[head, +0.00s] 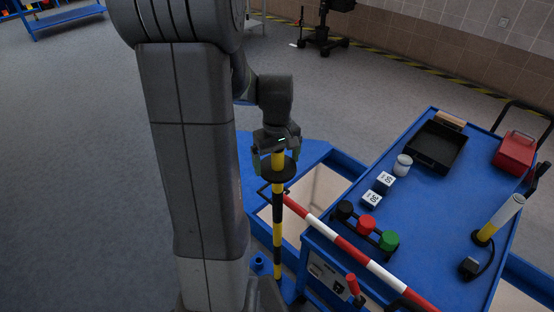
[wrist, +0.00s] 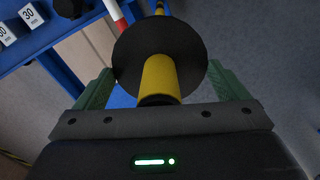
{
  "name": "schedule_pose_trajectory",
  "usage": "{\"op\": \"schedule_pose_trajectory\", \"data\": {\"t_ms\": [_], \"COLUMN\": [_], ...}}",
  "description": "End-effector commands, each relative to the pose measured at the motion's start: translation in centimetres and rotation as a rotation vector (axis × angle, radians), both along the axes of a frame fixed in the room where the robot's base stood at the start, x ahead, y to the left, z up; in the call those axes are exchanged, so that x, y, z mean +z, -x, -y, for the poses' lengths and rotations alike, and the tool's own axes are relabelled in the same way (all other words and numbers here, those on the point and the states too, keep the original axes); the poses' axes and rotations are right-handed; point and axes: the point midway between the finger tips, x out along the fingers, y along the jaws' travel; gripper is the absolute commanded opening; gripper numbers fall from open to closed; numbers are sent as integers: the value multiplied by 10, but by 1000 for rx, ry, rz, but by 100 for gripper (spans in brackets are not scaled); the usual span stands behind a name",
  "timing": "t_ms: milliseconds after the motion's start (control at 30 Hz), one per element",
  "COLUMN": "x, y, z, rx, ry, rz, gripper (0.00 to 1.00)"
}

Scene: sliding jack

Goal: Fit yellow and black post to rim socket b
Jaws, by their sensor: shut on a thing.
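My gripper (head: 274,157) is shut on the top of the yellow and black post (head: 278,212), just above its black disc collar (head: 277,172). The post hangs upright, with its lower end partly hidden near the blue rim. In the wrist view the yellow top of the post (wrist: 158,76) and the wide black disc (wrist: 190,48) lie between my green fingers. A blue round socket (head: 260,263) stands on the rim, left of the post's lower part. I cannot tell which socket is b, or whether the post touches the rim.
A blue cart (head: 440,205) stands at right with a black tray (head: 436,146), white 30 blocks (head: 385,179), coloured knobs (head: 367,224) and a red box (head: 515,151). Open floor lies left.

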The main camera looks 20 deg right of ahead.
Motion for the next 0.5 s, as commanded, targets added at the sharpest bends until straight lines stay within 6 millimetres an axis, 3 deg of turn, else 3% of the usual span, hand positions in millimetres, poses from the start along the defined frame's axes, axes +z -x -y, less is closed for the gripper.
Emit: {"op": "schedule_pose_trajectory", "data": {"t_ms": [500], "x": [32], "y": [-1], "z": [0], "rx": [0], "ry": [2], "rz": [2], "gripper": [47]}}
